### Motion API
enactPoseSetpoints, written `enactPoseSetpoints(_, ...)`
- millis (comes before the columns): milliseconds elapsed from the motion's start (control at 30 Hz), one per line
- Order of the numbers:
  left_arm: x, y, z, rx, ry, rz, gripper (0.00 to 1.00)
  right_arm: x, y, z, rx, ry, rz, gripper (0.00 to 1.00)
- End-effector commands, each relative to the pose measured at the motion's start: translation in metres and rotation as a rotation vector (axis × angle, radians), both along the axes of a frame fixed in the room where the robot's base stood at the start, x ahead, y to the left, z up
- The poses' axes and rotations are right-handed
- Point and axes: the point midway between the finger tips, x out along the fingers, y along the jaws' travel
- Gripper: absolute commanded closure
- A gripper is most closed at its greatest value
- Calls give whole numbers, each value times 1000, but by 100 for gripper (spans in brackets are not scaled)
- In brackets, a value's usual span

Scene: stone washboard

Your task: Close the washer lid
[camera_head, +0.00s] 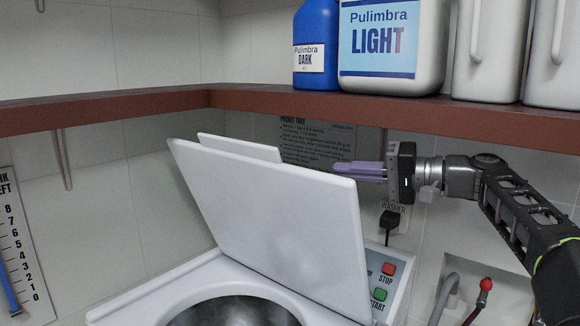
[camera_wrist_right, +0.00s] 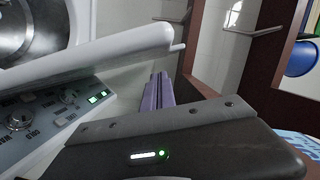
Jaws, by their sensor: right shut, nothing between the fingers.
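The white washer lid (camera_head: 270,212) stands raised and tilted back above the open drum (camera_head: 232,312) in the head view. In the right wrist view the lid (camera_wrist_right: 95,48) crosses the upper left above the control panel. My right gripper (camera_head: 336,168) reaches in from the right behind the lid's upper right edge, with its purple fingers shut and empty. The fingers (camera_wrist_right: 157,90) also show in the right wrist view, close to the lid; I cannot tell whether they touch it. My left gripper is not in view.
A brown shelf (camera_head: 420,116) runs above, holding a blue bottle (camera_head: 317,45), a white LIGHT jug (camera_head: 392,45) and other white containers. The panel has a red STOP button (camera_head: 389,269) and a green START button (camera_head: 379,295). A red-tipped lever (camera_head: 486,285) stands at the lower right.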

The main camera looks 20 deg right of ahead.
Motion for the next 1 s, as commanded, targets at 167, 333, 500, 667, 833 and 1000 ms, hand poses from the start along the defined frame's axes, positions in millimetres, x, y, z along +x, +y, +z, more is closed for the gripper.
enactPoseSetpoints(167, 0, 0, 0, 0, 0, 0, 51, 0, 0, 0, 0, 0, 0, 100)
enactPoseSetpoints(333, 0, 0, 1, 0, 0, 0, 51, 2, 2, 0, 0, 0, 0, 100)
enactPoseSetpoints(500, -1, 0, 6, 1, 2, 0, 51, 11, 12, 0, 1, 2, 2, 100)
enactPoseSetpoints(667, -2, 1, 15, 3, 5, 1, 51, 27, 30, -1, 3, 2, 3, 100)
enactPoseSetpoints(833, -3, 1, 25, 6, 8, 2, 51, 47, 51, -3, 2, 1, 4, 100)
enactPoseSetpoints(1000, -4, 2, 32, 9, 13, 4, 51, 62, 67, -6, 1, 2, 3, 100)
